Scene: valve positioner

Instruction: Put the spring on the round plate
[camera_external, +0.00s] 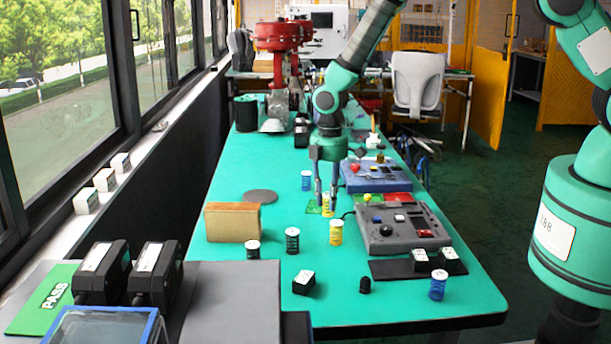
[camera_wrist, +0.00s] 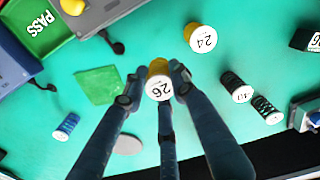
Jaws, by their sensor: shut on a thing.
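My gripper (camera_external: 326,197) points down over the middle of the green table, its fingers closed around a yellow spring (camera_external: 328,207). The wrist view shows this spring (camera_wrist: 158,86) between the fingers, its white top marked 26. I cannot tell whether its bottom touches the table. The round plate (camera_external: 260,196) is a flat grey disc to the left of my gripper. In the wrist view the plate (camera_wrist: 127,145) lies below the held spring, partly behind the fingers. Its visible top is bare.
Another yellow spring (camera_external: 336,233) marked 24 stands nearer the camera. Two black springs (camera_external: 292,241) stand by a brown block (camera_external: 232,222). A blue spring (camera_external: 305,181) stands near the plate's right. A grey control box (camera_external: 402,228) is at right. A green card (camera_wrist: 97,85) lies beside the fingers.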

